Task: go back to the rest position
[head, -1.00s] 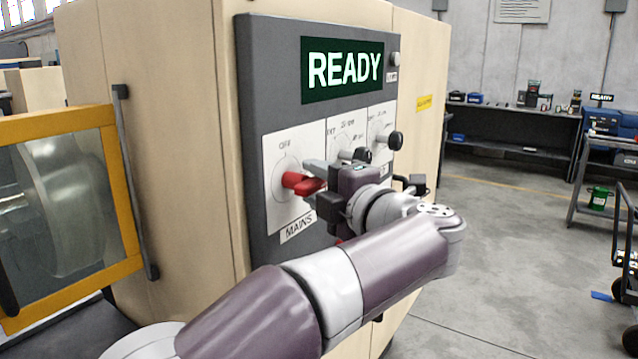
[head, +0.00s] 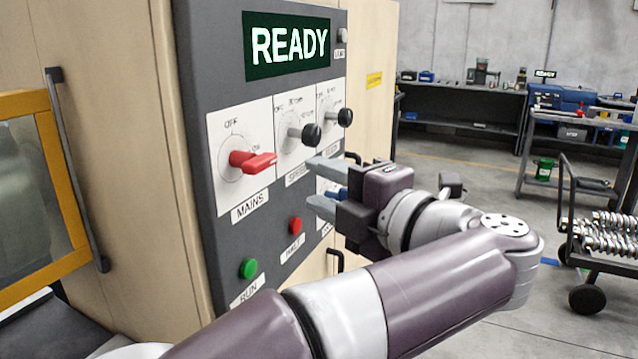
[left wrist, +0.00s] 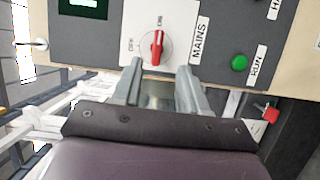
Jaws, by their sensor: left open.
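My left gripper (head: 318,187) is open and empty, held in front of the control panel (head: 200,120), to the right of the red MAINS switch (head: 252,161) in the head view. The switch handle points toward ON. In the left wrist view the two fingers (left wrist: 160,80) stand apart, with the red switch (left wrist: 157,48) beyond them; they do not hold it. The panel's screen (head: 287,45) reads READY. My right gripper is in neither view.
Black knobs (head: 311,134), a green RUN button (head: 248,268) and a red HALT button (head: 295,225) are on the panel. A yellow-framed door (head: 65,180) is at left. A cart (head: 600,250) with metal parts stands at right. Open floor lies behind my arm.

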